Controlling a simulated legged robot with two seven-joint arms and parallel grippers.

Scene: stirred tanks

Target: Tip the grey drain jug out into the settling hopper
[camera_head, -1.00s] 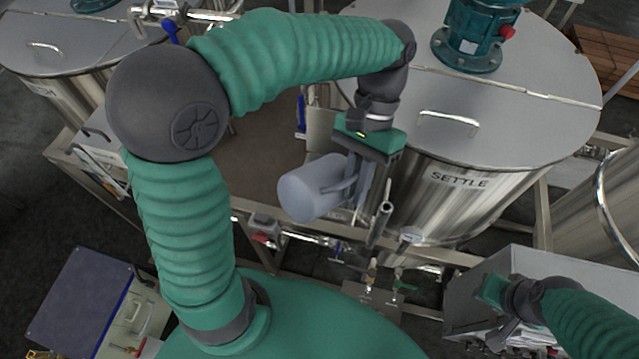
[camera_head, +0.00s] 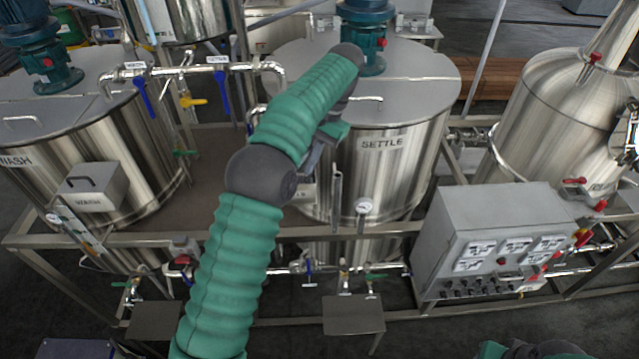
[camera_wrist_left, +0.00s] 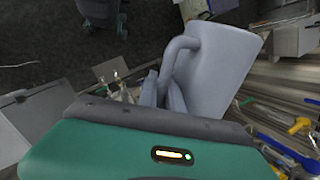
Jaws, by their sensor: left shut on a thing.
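The grey drain jug (camera_wrist_left: 222,68) fills the upper middle of the left wrist view. Its handle (camera_wrist_left: 178,52) is between the fingers of my left gripper (camera_wrist_left: 167,88), which is shut on it. In the head view the left gripper (camera_head: 316,158) is in front of the SETTLE tank (camera_head: 390,165), and my arm hides the jug. A pale box edge (camera_head: 307,196) shows beside my arm at the tank's left front; it may be the settling hopper, but most of it is hidden. The jug's contents do not show. Only part of my right gripper (camera_head: 492,350) shows at the bottom edge.
The WASH tank (camera_head: 80,140) with its own box (camera_head: 90,195) stands at the left. Pipes with blue and yellow valve handles (camera_head: 192,101) run between the tanks. A control box (camera_head: 500,240) is at the right front. A frame rail (camera_head: 400,234) crosses in front.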

